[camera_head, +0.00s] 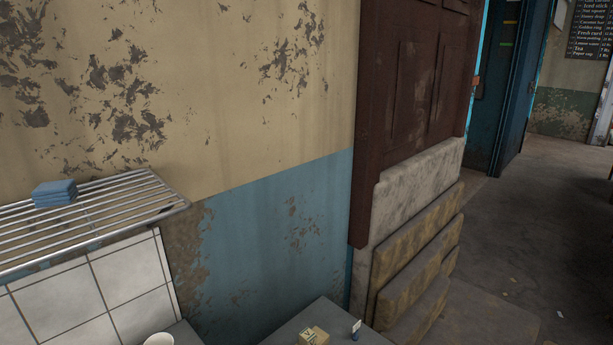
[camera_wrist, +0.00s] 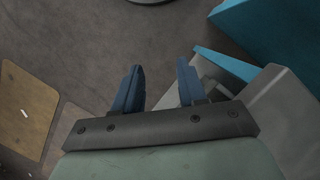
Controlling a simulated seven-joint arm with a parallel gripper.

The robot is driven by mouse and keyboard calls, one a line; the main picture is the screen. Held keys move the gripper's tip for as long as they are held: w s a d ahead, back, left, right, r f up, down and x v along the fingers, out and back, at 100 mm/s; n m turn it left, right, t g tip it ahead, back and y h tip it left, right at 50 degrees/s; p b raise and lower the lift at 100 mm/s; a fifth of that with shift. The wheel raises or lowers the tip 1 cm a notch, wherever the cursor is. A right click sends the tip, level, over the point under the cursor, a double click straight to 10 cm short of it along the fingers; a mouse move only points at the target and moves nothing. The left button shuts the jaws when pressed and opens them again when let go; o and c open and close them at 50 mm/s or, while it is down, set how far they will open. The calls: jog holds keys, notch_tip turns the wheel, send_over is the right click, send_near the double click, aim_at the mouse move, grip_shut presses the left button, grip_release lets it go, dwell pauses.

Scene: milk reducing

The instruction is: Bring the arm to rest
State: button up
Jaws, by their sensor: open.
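My gripper (camera_wrist: 158,82) shows in the wrist view with its two dark blue fingers apart. Nothing is between the fingers, and dark floor shows behind the gap. The gripper does not show in the head view, and no part of my arm is clear there.
In the head view a metal rack (camera_head: 95,220) on the left wall holds folded blue cloths (camera_head: 54,193). A grey surface (camera_head: 290,325) at the bottom bears a small yellowish box (camera_head: 314,336). A white cup (camera_head: 159,339) is partly cut off. Open floor (camera_head: 540,230) lies at the right.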

jog(key=s+f+g, duration=0.1)
jog(key=s+f, duration=0.2)
jog(key=s, duration=0.4)
jog(key=s+f+g, duration=0.2)
jog(key=s+f, duration=0.2)
jog(key=s, duration=0.4)
jog(key=shift+s+f, duration=0.25)
jog(key=shift+s, duration=0.05)
